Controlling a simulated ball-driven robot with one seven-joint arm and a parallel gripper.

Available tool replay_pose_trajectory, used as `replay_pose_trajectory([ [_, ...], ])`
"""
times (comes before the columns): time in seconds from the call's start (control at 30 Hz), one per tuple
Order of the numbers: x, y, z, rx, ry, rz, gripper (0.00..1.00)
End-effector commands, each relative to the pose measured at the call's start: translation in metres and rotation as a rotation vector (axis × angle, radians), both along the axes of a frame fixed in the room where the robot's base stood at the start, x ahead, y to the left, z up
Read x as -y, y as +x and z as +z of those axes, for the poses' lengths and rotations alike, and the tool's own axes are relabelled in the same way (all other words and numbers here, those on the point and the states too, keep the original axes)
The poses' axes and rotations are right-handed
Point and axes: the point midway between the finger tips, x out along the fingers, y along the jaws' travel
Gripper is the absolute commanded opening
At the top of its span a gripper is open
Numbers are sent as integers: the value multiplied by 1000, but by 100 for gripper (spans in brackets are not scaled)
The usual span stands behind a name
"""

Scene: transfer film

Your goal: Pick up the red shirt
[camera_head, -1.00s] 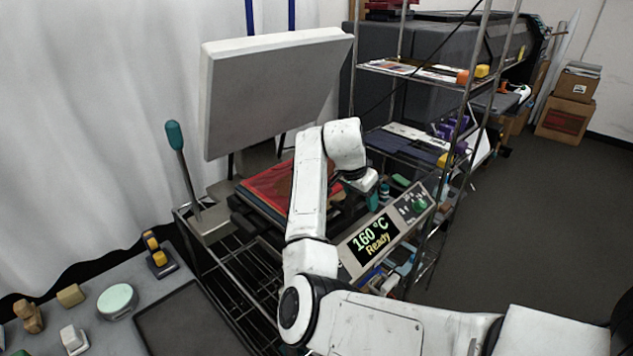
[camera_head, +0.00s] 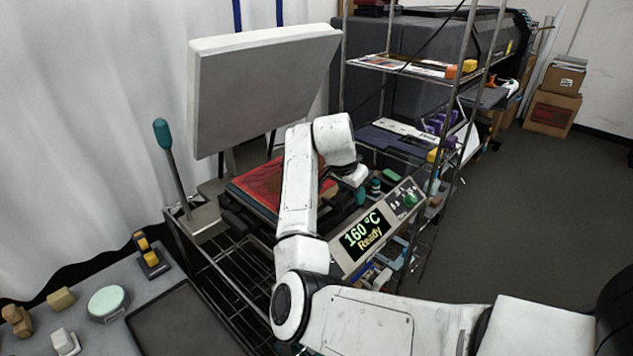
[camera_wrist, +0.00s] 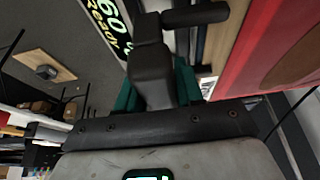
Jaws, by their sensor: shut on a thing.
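The red shirt (camera_head: 262,184) lies flat on the lower platen of the heat press, under the raised upper plate; my arm hides part of it. In the wrist view the red cloth (camera_wrist: 285,45), with a brownish patch, fills the upper right, beside the fingers and apart from them. My gripper (camera_wrist: 158,84) has teal fingers, shut on a dark handle (camera_wrist: 151,66) that seems to belong to the press front. No red cloth shows between the fingers. In the head view my gripper (camera_head: 359,191) is small and partly hidden at the right of the platen, above the control panel.
The upper plate (camera_head: 262,90) stands raised and tilted over the platen. The control panel (camera_head: 363,236) reads 160 °C Ready. A teal-topped lever (camera_head: 162,133) stands left. A wire shelf rack (camera_head: 405,68) is close on the right. A grey table (camera_head: 105,330) holds several small things.

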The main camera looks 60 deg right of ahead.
Motion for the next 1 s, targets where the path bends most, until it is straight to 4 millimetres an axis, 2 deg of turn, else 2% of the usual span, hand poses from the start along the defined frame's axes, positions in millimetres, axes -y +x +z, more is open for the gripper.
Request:
replay_pose_trajectory([
  [0.27, 0, 1, 8, 3, -3, -1, 0],
  [0.47, 0, 0, 34, 6, -4, -3, 0],
  [0.73, -40, -28, 90, 7, -6, -1, 0],
  [1.0, -87, -58, 116, 8, -2, 2, 0],
])
